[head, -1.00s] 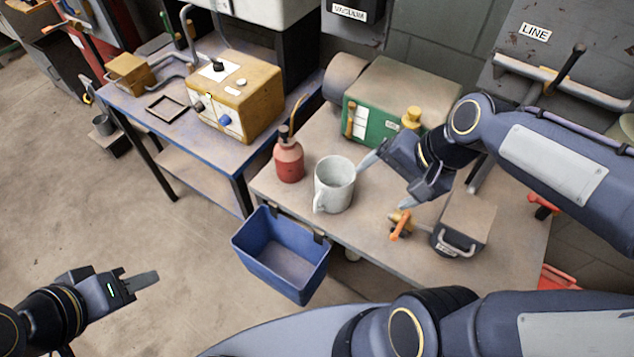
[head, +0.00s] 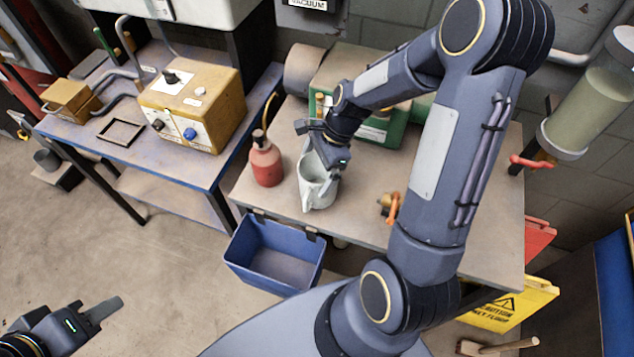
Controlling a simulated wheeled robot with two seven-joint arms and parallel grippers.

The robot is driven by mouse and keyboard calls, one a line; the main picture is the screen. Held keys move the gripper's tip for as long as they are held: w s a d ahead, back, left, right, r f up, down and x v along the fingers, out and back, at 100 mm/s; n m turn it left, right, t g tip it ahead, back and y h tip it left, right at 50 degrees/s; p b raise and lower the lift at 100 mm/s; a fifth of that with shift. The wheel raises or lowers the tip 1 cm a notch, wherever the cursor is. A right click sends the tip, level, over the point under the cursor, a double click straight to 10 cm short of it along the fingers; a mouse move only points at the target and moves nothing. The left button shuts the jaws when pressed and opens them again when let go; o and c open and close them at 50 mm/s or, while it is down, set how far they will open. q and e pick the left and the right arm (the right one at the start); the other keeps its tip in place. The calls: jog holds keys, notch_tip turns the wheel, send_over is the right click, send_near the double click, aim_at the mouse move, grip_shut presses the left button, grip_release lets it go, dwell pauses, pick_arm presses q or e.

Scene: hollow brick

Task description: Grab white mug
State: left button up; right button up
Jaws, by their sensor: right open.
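The white mug (head: 314,193) stands upright near the front edge of the grey table (head: 360,212), with its handle toward the front. My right gripper (head: 318,155) is over the mug's rim from behind and above, jaws apart. It hides part of the rim and opening. One finger seems to reach down at the mug's opening; I cannot tell whether it touches. My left gripper (head: 104,311) is low at the left, far from the mug, above the floor. Its fingers overlap in view, so their opening is unclear.
A red bottle (head: 266,165) stands close left of the mug. A blue bin (head: 272,255) hangs at the table's front edge. A brass valve with an orange handle (head: 393,207) lies to the right. A green box (head: 378,133) stands behind.

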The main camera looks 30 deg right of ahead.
jog(key=shift+x, duration=0.85)
jog(key=shift+r, duration=0.1)
jog(key=shift+c, duration=0.4)
jog(key=c, duration=1)
